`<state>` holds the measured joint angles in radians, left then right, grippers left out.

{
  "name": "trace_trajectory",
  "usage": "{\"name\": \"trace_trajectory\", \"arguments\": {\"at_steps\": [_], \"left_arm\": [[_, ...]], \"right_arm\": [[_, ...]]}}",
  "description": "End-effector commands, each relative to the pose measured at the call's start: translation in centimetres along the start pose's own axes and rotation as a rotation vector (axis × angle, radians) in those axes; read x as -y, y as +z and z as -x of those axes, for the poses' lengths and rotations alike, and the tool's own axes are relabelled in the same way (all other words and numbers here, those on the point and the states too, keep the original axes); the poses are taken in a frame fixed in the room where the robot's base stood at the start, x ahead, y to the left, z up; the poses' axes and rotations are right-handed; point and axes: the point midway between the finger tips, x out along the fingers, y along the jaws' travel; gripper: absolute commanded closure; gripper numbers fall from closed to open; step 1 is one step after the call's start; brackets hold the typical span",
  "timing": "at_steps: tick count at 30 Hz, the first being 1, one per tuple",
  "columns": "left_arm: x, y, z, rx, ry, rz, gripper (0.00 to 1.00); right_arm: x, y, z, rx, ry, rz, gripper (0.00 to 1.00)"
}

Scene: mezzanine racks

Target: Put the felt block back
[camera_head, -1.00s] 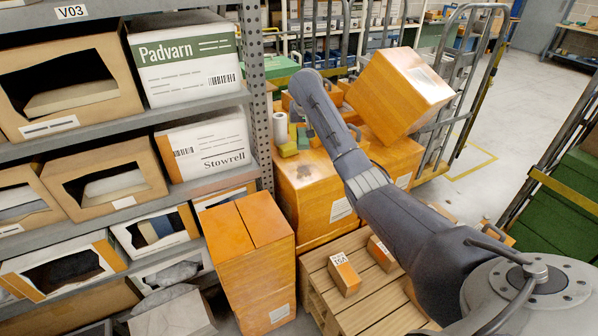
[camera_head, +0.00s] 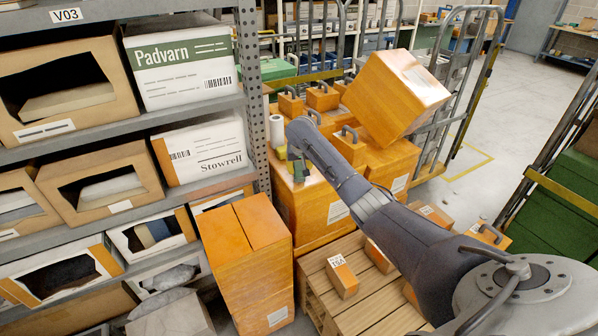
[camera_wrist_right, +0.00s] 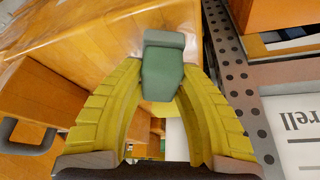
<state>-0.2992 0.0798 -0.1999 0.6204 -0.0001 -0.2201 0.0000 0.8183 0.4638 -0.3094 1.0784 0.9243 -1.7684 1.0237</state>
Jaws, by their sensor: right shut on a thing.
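The felt block (camera_wrist_right: 162,75), green with a grey end, sits between the yellow fingers of my right gripper (camera_wrist_right: 162,88) in the right wrist view. Both fingers are closed against its sides. In the head view my right gripper (camera_head: 294,163) is over the top of an orange carton, beside the rack post. There the block is small and mostly hidden by my wrist, and I cannot tell whether it touches the carton. My left gripper is not in view.
The perforated rack post (camera_head: 256,125) stands close to the left. Several orange handled boxes (camera_head: 322,96) and a tilted orange carton (camera_head: 400,92) are behind my arm. A white roll (camera_head: 276,130) stands near the gripper. A pallet (camera_head: 360,300) lies below.

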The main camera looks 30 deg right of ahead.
Motion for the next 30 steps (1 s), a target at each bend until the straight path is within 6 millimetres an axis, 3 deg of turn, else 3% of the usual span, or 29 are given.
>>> {"name": "trace_trajectory", "arguments": {"at_steps": [6, 18, 19, 24, 30], "left_arm": [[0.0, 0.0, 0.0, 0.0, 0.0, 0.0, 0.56], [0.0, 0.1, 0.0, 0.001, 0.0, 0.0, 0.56], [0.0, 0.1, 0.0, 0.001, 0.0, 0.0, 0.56], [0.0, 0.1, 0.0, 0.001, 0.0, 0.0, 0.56], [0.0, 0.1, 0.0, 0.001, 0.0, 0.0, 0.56]], "right_arm": [[0.0, 0.6, -1.4, -0.001, 0.001, -0.001, 0.99], [0.0, 0.7, -1.7, 0.0, 0.0, 0.0, 0.99], [0.0, 0.8, -1.8, 0.0, 0.0, 0.0, 0.65], [0.0, 0.7, -1.7, 0.0, 0.0, 0.0, 0.46], [0.0, 0.7, -1.7, -0.001, 0.0, 0.0, 0.46]]}}
